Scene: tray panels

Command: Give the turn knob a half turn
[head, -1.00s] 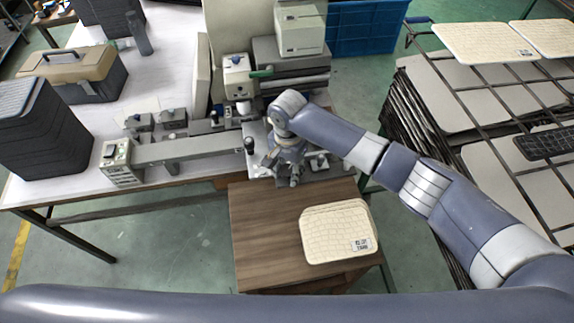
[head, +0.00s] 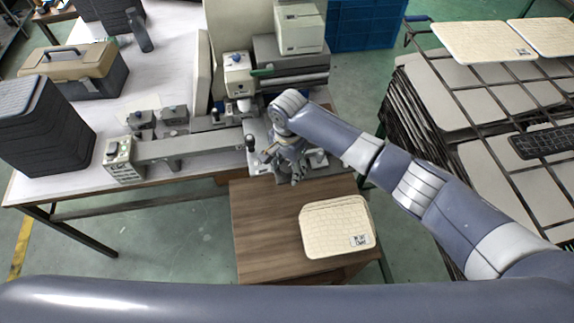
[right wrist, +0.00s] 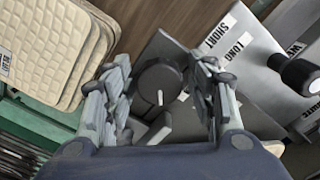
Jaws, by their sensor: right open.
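The turn knob (right wrist: 158,86) is a dark round knob with a white pointer mark, seen in the right wrist view on a grey plate. Printed words SHORT and LONG are beside it. My right gripper (right wrist: 163,74) is open, with one finger on each side of the knob in this view. I cannot tell whether either finger touches it. In the head view my right gripper (head: 287,168) is over the machine's front end and hides the knob. My left gripper is out of view.
Cream quilted panels (head: 337,227) lie on the brown wooden table (head: 262,235). A grey machine arm (head: 190,150) runs left. A wire rack (head: 480,120) stands at right.

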